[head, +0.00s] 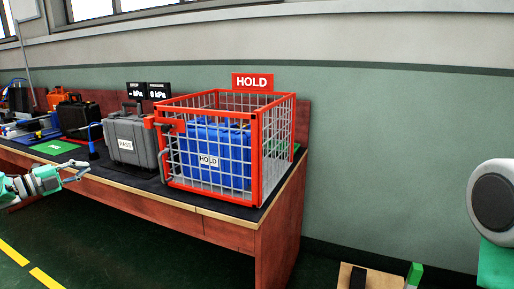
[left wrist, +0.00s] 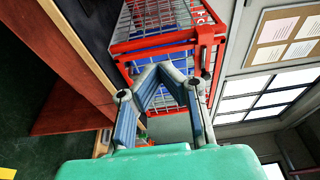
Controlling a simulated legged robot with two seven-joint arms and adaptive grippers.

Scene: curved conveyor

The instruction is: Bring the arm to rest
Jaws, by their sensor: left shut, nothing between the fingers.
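My left gripper (head: 78,171) reaches in from the left edge in the head view, in front of the wooden bench (head: 215,222). It is apart from the bench's things. In the left wrist view its fingers (left wrist: 160,70) meet at the tips and are shut with nothing between them. Beyond the fingers that view shows the red wire cage (left wrist: 165,42), turned on its side. My right gripper is not in view.
On the bench, the red cage under a HOLD sign (head: 252,82) holds a blue case (head: 217,140). A grey case (head: 131,140), a green mat (head: 55,147) and a black case (head: 78,117) stand left of it.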

